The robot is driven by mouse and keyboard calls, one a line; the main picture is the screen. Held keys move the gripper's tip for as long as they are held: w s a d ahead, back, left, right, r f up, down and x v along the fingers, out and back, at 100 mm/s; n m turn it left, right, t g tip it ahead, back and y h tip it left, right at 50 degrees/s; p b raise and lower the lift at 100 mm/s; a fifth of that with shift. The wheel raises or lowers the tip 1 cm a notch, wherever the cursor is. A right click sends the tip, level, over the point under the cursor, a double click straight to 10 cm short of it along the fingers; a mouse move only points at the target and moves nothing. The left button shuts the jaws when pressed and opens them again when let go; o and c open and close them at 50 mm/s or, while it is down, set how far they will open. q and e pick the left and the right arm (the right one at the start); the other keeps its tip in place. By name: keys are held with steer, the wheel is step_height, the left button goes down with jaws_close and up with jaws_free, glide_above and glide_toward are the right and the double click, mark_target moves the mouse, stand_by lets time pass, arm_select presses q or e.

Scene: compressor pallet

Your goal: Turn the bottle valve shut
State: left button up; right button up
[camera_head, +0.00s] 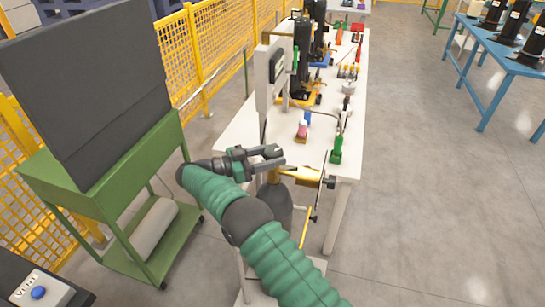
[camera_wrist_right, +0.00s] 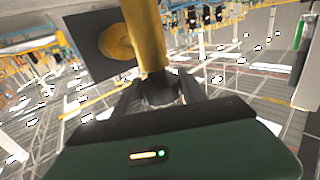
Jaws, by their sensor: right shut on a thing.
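My right gripper (camera_head: 277,158) reaches in from the bottom of the head view to the near end of the white table. It is at the brass valve (camera_head: 308,175), whose parts show beside and below the fingers. A dark rounded body (camera_head: 278,205), perhaps the bottle, stands below the valve, partly hidden by my arm. In the right wrist view, a brass bar (camera_wrist_right: 149,35) runs down between the fingers of the right gripper (camera_wrist_right: 162,88), which are closed on it. A round brass part (camera_wrist_right: 117,42) sits by a dark plate beside the bar. My left gripper is not in view.
The white table (camera_head: 232,135) carries a grey panel (camera_head: 270,75), a green bottle-shaped item (camera_head: 337,150) and several small parts. A green cart (camera_head: 105,185) with a dark board stands at left, before a yellow fence (camera_head: 205,50). Open floor (camera_head: 430,200) lies at right.

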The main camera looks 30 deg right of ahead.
steer(key=shift+r, duration=0.15)
steer(key=o, duration=1.4)
steer(key=shift+w+a, duration=0.1)
steer(key=shift+w, duration=0.05)
steer(key=shift+c, duration=0.2)
